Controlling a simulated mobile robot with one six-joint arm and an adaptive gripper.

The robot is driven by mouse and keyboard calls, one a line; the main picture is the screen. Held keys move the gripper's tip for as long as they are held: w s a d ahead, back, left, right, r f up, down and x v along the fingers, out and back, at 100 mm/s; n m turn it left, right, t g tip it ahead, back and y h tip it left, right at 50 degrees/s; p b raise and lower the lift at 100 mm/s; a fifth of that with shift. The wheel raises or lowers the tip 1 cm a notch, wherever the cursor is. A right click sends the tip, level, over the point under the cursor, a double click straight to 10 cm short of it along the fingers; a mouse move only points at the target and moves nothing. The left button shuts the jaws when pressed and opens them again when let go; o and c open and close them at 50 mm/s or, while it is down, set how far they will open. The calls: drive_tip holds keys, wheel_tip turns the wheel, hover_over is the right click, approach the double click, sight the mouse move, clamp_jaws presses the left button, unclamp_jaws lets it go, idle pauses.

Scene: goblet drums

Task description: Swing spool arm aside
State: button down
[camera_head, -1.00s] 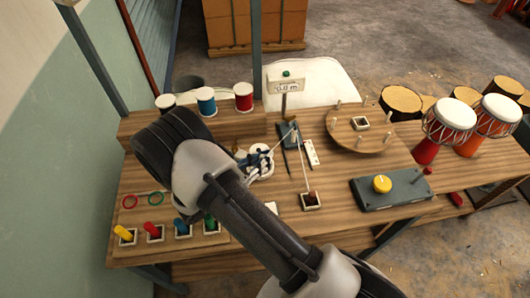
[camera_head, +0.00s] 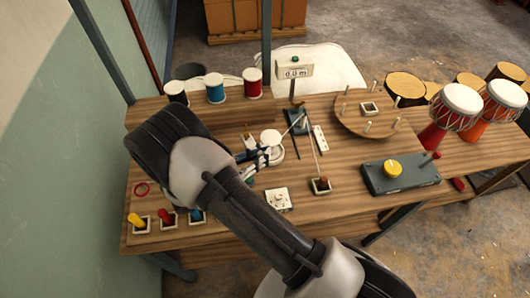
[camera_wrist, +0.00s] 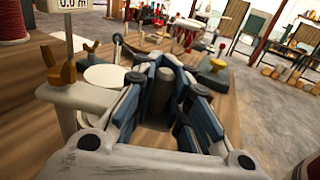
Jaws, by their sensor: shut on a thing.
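My gripper (camera_wrist: 168,105) shows in the wrist view with its blue-padded fingers closed around an upright grey post (camera_wrist: 172,88). A pale arm with a brass wing nut (camera_wrist: 61,76) lies just left of the fingers and looks like the spool arm; whether the post belongs to it is unclear. A white disc (camera_wrist: 104,76) sits beside it. In the head view my gripper (camera_head: 262,158) is over the middle of the bench, next to the white disc (camera_head: 270,137). My forearm hides part of the bench there.
A meter display (camera_head: 294,72) stands behind the gripper. A pegged round board (camera_head: 350,122), a grey box with a yellow knob (camera_head: 393,168) and goblet drums (camera_head: 448,116) are to the right. Coloured-handled tools (camera_head: 167,217) sit front left.

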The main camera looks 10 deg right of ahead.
idle(0.3)
drive_tip(key=c, duration=1.5)
unclamp_jaws()
drive_tip(key=shift+c, duration=0.2)
drive_tip(key=shift+s, duration=0.1)
drive_tip(key=v, duration=1.2)
drive_tip(key=shift+d, duration=0.1)
